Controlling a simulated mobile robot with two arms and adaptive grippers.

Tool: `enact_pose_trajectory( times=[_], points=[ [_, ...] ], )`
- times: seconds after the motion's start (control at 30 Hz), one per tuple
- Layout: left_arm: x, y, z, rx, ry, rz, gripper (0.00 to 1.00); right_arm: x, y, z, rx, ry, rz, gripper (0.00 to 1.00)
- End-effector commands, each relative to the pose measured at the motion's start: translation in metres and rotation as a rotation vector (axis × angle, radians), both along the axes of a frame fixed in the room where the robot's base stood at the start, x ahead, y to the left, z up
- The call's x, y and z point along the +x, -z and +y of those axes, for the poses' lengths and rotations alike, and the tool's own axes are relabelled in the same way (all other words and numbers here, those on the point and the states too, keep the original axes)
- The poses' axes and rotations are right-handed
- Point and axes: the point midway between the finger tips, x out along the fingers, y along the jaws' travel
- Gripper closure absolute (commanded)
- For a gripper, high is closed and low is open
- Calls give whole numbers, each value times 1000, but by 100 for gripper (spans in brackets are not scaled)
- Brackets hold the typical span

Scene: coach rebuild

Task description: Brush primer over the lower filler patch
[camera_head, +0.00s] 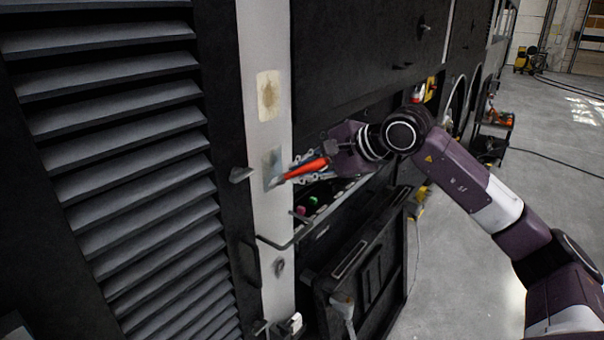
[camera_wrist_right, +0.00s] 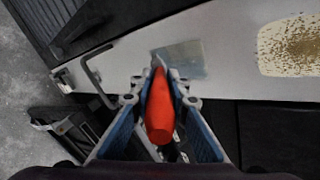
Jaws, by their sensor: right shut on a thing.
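The lower filler patch (camera_head: 271,160) is a small blue-grey rectangle on the pale upright strip (camera_head: 264,30); it also shows in the right wrist view (camera_wrist_right: 188,60). My right gripper (camera_head: 308,168) is shut on a brush with a red-orange handle (camera_head: 306,170), seen in the wrist view (camera_wrist_right: 161,112) between the two fingers. The brush's grey tip (camera_wrist_right: 157,61) overlaps the patch's edge in both views; I cannot tell whether it touches. An upper patch (camera_head: 268,95), cream with a brown blotch, is higher on the strip. My left gripper is not in view.
A louvred dark panel (camera_head: 125,130) stands left of the strip. A bent dark bar (camera_head: 285,243) juts out below the gripper. Behind it is an open bay with small pink and green items (camera_head: 313,200). Clear grey floor (camera_head: 470,260) lies to the right.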

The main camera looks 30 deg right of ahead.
Motion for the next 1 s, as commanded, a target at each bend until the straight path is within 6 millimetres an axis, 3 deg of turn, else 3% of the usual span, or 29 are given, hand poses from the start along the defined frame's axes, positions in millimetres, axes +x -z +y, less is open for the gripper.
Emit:
enact_pose_trajectory(
  times=[0.07,0.3,0.63,1.0],
  points=[
    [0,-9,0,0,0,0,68,0,-11,0,1,-1,0,100],
    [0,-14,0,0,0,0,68,0,-17,0,0,-1,1,100],
    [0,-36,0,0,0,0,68,0,-46,1,1,-1,0,100],
    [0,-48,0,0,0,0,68,0,-63,0,1,-1,-1,100]
  ],
)
